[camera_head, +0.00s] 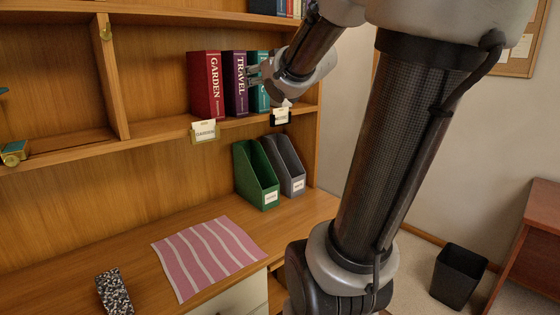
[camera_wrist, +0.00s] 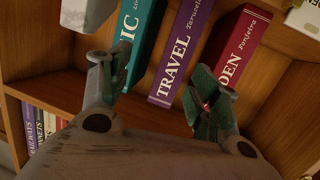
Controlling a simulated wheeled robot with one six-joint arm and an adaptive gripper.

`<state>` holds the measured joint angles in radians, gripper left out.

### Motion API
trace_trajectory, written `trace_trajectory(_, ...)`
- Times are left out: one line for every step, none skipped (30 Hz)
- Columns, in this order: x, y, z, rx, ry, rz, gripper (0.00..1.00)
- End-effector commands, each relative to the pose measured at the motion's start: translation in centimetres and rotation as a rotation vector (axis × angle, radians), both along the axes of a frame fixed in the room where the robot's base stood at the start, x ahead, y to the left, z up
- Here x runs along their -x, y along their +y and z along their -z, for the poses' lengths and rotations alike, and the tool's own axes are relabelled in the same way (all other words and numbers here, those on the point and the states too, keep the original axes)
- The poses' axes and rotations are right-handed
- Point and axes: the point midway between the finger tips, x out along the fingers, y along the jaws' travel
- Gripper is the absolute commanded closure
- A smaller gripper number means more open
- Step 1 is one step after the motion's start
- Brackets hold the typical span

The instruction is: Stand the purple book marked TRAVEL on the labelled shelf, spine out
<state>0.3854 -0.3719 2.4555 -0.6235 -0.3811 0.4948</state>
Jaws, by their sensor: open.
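The purple book marked TRAVEL (camera_head: 235,84) stands upright on the upper shelf (camera_head: 150,130), between a red GARDEN book (camera_head: 208,84) and a teal book (camera_head: 258,95). Its spine faces out. In the wrist view the TRAVEL book (camera_wrist: 180,50) stands between the open fingers of my gripper (camera_wrist: 160,98). One finger is near the teal book (camera_wrist: 140,35), the other in front of the red book (camera_wrist: 240,50). I cannot tell whether the fingers touch any book. In the head view my gripper (camera_head: 262,76) is at the teal book and partly hides it.
Labels hang on the shelf edge, one a GARDEN-like tag (camera_head: 204,132), another tag (camera_head: 280,117) to its right. Green (camera_head: 256,175) and grey (camera_head: 285,165) file holders stand on the desk below. A striped pink cloth (camera_head: 208,255) and a speckled box (camera_head: 114,292) lie on the desk.

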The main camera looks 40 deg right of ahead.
Motion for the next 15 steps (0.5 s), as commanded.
trace_trajectory(1.6, 0.6, 1.2, 0.001, 0.073, 0.038, 0.38)
trace_trajectory(2.9, 0.8, 2.4, -0.002, 0.134, 0.063, 0.38)
trace_trajectory(4.7, 1.2, 4.2, -0.011, 0.222, 0.089, 0.38)
trace_trajectory(6.2, 1.7, 5.6, -0.02, 0.29, 0.1, 0.38)
trace_trajectory(7.7, 2.4, 7.0, -0.03, 0.359, 0.104, 0.38)
trace_trajectory(9.8, 3.4, 9.0, -0.045, 0.453, 0.1, 0.38)
trace_trajectory(11.4, 4.2, 10.3, -0.055, 0.521, 0.09, 0.38)
trace_trajectory(13.0, 5.1, 11.5, -0.065, 0.586, 0.075, 0.38)
trace_trajectory(15.1, 6.3, 13.0, -0.079, 0.668, 0.05, 0.38)
trace_trajectory(16.6, 7.1, 14.0, -0.087, 0.726, 0.029, 0.38)
trace_trajectory(17.9, 8.0, 14.8, -0.095, 0.776, 0.005, 0.38)
trace_trajectory(19.6, 8.9, 15.7, -0.103, 0.836, -0.025, 0.38)
trace_trajectory(20.6, 9.6, 16.3, -0.109, 0.874, -0.045, 0.38)
trace_trajectory(21.5, 10.1, 16.7, -0.113, 0.907, -0.063, 0.38)
trace_trajectory(22.5, 10.7, 17.2, -0.117, 0.941, -0.085, 0.38)
